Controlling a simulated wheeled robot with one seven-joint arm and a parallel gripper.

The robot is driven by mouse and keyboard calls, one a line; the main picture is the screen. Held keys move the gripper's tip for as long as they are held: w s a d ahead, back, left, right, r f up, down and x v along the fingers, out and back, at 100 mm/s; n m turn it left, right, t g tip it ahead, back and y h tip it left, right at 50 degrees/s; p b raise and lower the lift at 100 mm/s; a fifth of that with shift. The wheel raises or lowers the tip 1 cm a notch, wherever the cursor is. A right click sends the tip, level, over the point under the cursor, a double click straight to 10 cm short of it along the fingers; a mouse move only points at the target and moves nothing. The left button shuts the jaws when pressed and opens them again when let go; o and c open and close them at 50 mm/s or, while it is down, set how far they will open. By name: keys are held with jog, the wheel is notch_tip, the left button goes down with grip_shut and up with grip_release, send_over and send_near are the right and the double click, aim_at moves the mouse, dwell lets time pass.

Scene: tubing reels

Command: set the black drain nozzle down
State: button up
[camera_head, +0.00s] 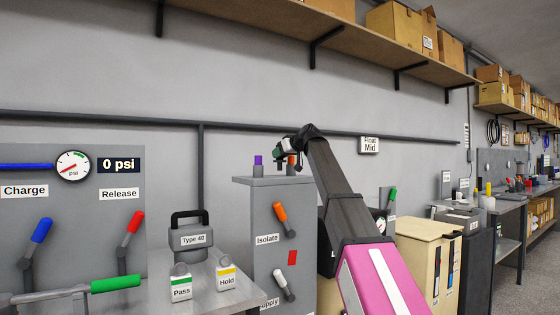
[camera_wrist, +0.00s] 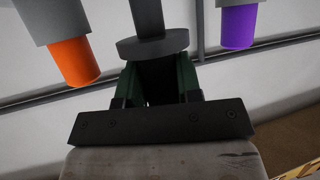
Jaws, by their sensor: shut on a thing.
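My gripper (camera_head: 286,147) reaches over the top of the grey cabinet (camera_head: 284,210) in the head view. In the wrist view my gripper (camera_wrist: 158,78) has its green-sided fingers closed around the black drain nozzle (camera_wrist: 152,44). The nozzle shows as a dark shaft with a wider round flange just beyond the fingertips. Its gripped end is hidden between the fingers. In the head view I cannot make the nozzle out clearly. Whether it touches any surface cannot be told.
A purple-tipped nozzle (camera_head: 258,160) and an orange-tipped nozzle (camera_head: 291,161) stand on the cabinet top, close to my gripper. The wrist view shows orange (camera_wrist: 74,62) and purple (camera_wrist: 238,27) on either side. A Type 40 unit (camera_head: 191,240) stands on a bench left of the cabinet.

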jog(key=shift+f, duration=1.15)
jog(key=shift+f, duration=0.1)
jog(key=o, duration=1)
